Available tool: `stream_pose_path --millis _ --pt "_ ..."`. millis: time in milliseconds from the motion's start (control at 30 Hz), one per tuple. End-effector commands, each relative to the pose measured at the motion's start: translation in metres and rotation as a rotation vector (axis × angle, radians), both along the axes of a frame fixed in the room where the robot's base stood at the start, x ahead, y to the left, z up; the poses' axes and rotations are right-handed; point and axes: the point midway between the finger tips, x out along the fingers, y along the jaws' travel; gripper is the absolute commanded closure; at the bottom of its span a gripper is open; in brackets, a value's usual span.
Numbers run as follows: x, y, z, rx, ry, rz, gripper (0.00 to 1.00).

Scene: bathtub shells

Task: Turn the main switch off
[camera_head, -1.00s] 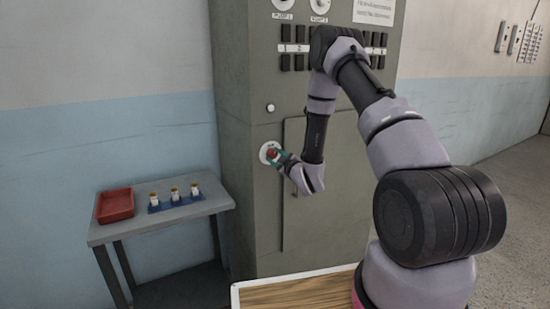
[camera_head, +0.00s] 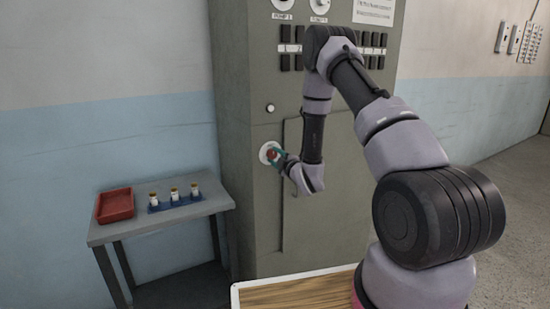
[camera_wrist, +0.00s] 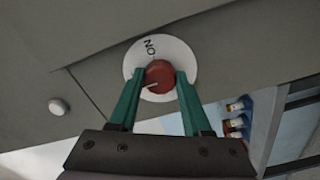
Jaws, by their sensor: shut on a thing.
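The main switch is a red round knob (camera_wrist: 158,77) on a white round plate (camera_wrist: 178,50) marked "ON", on the front of a grey-green cabinet (camera_head: 240,130). The knob carries a light pointer line toward the lower left in the wrist view. In the head view the red knob (camera_head: 271,155) is small and partly covered by my gripper. My gripper (camera_wrist: 158,80) has green fingers, one on each side of the knob, shut on it. It also shows in the head view (camera_head: 273,156).
A grey side table (camera_head: 110,233) at the left holds a red tray (camera_head: 115,205) and a blue rack (camera_head: 176,203) with small bottles. A white round button (camera_head: 270,108) sits above the switch. A wooden-topped surface (camera_head: 300,291) lies in front of the cabinet.

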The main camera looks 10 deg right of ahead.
Motion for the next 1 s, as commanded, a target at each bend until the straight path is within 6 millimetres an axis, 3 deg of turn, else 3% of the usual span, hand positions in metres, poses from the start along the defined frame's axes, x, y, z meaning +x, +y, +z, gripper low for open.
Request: stream_pose_path --millis 200,233,300,700,1000 --pt "-0.001 0.0 -0.001 -0.001 0.002 0.0 1.0" --pt "-0.001 0.0 -0.001 -0.001 0.002 0.0 0.47" --pt "-0.001 0.0 -0.001 0.0 0.002 0.0 0.21" --pt "-0.005 -0.002 0.0 0.001 0.002 0.0 0.21" --pt "-0.056 -0.02 -0.001 0.002 0.004 -0.003 0.21"
